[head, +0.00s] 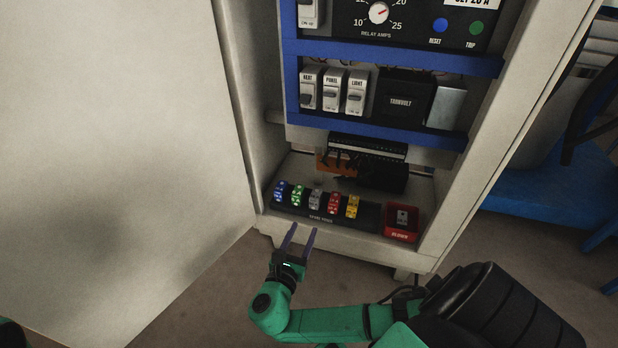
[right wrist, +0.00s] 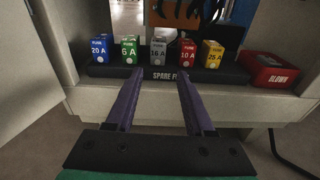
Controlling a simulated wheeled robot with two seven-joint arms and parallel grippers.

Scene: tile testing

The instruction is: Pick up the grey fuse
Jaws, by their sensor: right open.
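The grey fuse (head: 316,198) stands in the middle of the black spare fuse holder (head: 365,216), between the green fuse (head: 298,195) and the red fuse (head: 334,203). In the right wrist view the grey fuse (right wrist: 158,52) is marked 16 A and shows just beyond my fingertips, centred between them. My right gripper (head: 301,234) is open and empty, in front of the holder and apart from the fuse. It also shows in the right wrist view (right wrist: 160,75). My left gripper is not in view.
A blue fuse (head: 280,191) and a yellow fuse (head: 352,206) fill the holder's ends. A red box (head: 401,236) marked BLOWN stands right of it with a grey fuse inside. The cabinet door (head: 120,150) is at left. Wiring and black terminals (head: 368,148) hang above.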

